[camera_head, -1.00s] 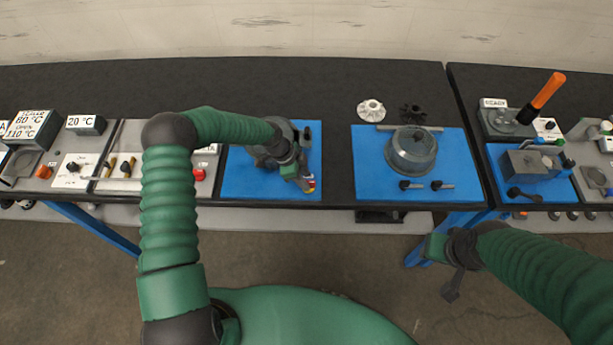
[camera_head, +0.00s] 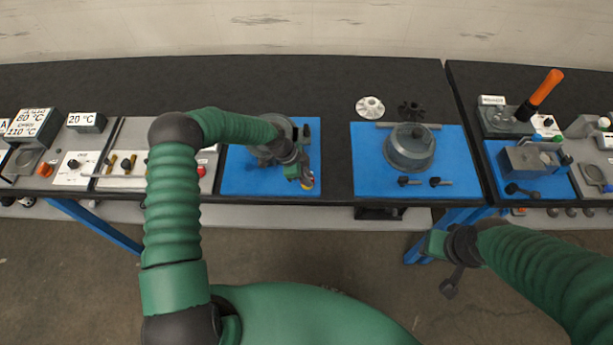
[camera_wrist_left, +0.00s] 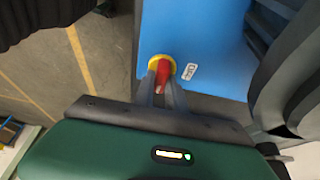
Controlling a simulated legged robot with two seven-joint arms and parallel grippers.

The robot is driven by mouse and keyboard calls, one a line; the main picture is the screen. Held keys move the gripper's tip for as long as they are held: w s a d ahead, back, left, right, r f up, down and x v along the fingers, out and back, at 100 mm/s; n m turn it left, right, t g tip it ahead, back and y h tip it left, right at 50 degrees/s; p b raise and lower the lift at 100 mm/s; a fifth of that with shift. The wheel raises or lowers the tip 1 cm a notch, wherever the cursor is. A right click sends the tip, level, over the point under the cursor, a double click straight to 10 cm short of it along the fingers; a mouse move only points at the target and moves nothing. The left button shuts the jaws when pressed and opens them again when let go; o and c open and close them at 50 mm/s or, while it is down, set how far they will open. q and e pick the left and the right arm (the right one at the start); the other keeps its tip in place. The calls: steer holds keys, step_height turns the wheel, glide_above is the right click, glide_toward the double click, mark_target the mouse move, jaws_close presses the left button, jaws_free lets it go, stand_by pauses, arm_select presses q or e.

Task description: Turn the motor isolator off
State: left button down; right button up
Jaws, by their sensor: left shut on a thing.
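The motor isolator is a red handle (camera_wrist_left: 163,74) on a yellow round base (camera_wrist_left: 153,62), on the blue plate (camera_wrist_left: 215,40) near its edge in the left wrist view. In the head view it is a small red and yellow spot (camera_head: 309,181) at the front right of the plate (camera_head: 240,180), partly hidden by my gripper. My left gripper (camera_head: 304,179) is at the isolator; in the wrist view its fingers (camera_wrist_left: 162,88) are shut on the red handle, one on each side. My right gripper (camera_head: 450,275) hangs in front of the table, away from the isolator; its jaws are unclear.
A grey round housing (camera_head: 410,148) stands on a second blue plate to the right. A white sprocket (camera_head: 370,107) and a black one (camera_head: 411,111) lie behind it. A red button (camera_head: 201,171) is on the left panel. A small white label (camera_wrist_left: 191,71) is beside the isolator.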

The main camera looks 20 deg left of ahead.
arm_select(q)
steer(key=shift+a+n, duration=0.25)
steer(key=shift+n, duration=0.15)
steer(key=n+t+b, duration=0.1)
steer(key=n, duration=0.1)
steer(key=n+t+y+b, duration=0.1)
steer(key=n, duration=0.2)
steer(key=shift+n+y, duration=0.3)
steer(key=n, duration=0.2)
steer(key=n+y+b, duration=0.1)
steer(key=n, duration=0.1)
steer(key=n+t+y+b, duration=0.1)
steer(key=n, duration=0.1)
steer(key=shift+s+d, duration=0.15)
steer(key=shift+d, duration=0.15)
steer(key=n+y, duration=0.1)
steer(key=n, duration=0.1)
steer(key=shift+d+n, duration=0.1)
steer(key=shift+n, duration=0.3)
steer(key=shift+s+n+y, duration=0.15)
steer(key=shift+n+y, duration=0.35)
steer(key=shift+n, duration=0.9)
steer(key=shift+f, duration=0.1)
steer(key=shift+s, duration=0.1)
steer(key=c, duration=1.7)
jaws_free()
steer(key=o, duration=0.3)
steer(key=shift+d, duration=0.1)
